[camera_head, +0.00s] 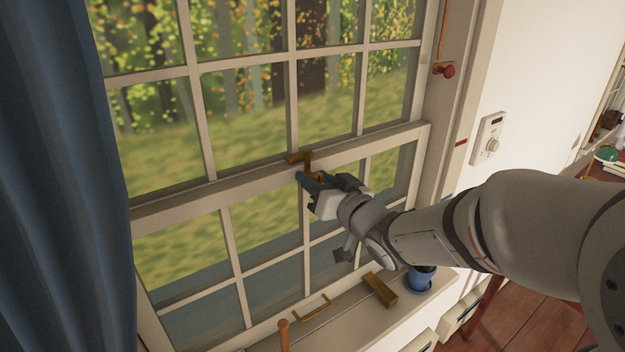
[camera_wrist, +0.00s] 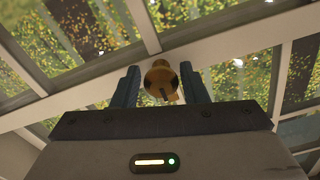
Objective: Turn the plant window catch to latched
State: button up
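The brass window catch (camera_head: 298,157) sits on the meeting rail at the middle of the sash window. My gripper (camera_head: 312,179) is at the catch, reaching in from the right. In the wrist view, the rounded brass end of the catch (camera_wrist: 161,82) lies between the two dark blue fingers of my gripper (camera_wrist: 160,88). The fingers are apart, with a narrow gap showing on each side of the brass, so contact is not clear. Part of the catch is hidden behind my gripper in the head view. I cannot tell from its angle whether it is latched.
A blue curtain (camera_head: 60,180) hangs at the left. The sill (camera_head: 350,325) below holds a brass-coloured block (camera_head: 380,290) and a blue pot (camera_head: 420,279). A brass handle (camera_head: 312,310) is on the lower sash. A white wall control (camera_head: 489,138) is at the right.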

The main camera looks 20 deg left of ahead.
jog(key=shift+o, duration=1.2)
jog(key=b+v, duration=0.2)
jog(key=v, duration=0.6)
